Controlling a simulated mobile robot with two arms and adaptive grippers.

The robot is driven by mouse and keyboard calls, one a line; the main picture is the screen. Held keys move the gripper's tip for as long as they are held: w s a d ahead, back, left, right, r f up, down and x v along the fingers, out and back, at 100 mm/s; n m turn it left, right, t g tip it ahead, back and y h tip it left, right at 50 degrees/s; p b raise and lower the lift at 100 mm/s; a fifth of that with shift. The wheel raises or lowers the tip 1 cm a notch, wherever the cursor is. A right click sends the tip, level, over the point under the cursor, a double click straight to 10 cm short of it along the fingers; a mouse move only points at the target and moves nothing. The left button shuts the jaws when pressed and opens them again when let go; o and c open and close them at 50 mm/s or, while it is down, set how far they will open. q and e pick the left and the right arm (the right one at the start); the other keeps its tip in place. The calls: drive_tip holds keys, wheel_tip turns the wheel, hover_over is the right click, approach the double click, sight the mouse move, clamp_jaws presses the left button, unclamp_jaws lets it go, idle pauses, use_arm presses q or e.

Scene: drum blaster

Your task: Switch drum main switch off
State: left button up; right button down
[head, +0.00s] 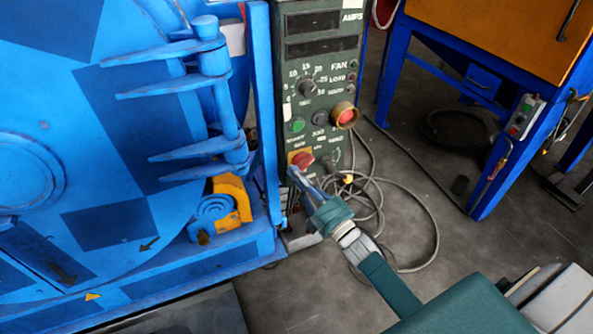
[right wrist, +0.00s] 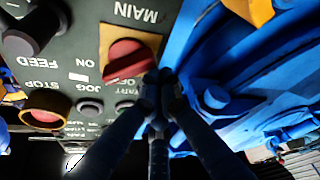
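The main switch is a red rotary knob (head: 302,159) on a yellow plate, low on the dark green control panel (head: 322,75). In the right wrist view the knob (right wrist: 128,60) appears upside down, with the labels MAIN, ON and a partly hidden OFF around it. My right gripper (head: 293,172) is at the knob's lower left edge in the head view. Its fingertips (right wrist: 160,82) come together right beside the knob, with nothing visible between them. I cannot tell whether they touch it. My left gripper is not in view.
The blue drum machine (head: 110,130) with its hinge arms stands close left of the panel. A red stop button (head: 345,115) and a green button (head: 297,125) sit above the switch. Loose cables (head: 400,195) lie on the floor. A blue-framed orange cabinet (head: 480,40) stands right.

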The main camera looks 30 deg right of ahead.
drive_tip(key=shift+d+f+n, duration=0.1)
drive_tip(key=shift+f+n, duration=0.05)
drive_tip(key=shift+n, duration=0.55)
drive_tip(key=n, duration=0.2)
drive_tip(key=f+n+g+p, duration=0.1)
drive_tip(key=n, duration=0.1)
drive_tip(key=n+g+y+p, duration=0.1)
drive_tip(key=n, duration=0.1)
drive_tip(key=shift+d+f+n, duration=0.3)
drive_tip(key=shift+d+n, duration=0.1)
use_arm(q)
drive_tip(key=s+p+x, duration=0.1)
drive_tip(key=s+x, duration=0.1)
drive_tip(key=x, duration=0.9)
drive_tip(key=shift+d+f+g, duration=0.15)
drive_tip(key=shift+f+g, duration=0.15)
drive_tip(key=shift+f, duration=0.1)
use_arm(e)
drive_tip(key=shift+d+f+n+g, duration=0.15)
drive_tip(key=shift+n+g, duration=0.1)
drive_tip(key=shift+n, duration=0.3)
drive_tip(key=shift+d+f+n+g, duration=0.1)
drive_tip(key=shift+n+g, duration=0.15)
drive_tip(key=shift+n, duration=0.3)
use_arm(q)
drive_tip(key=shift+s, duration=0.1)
use_arm(e)
drive_tip(key=shift+a, duration=0.2)
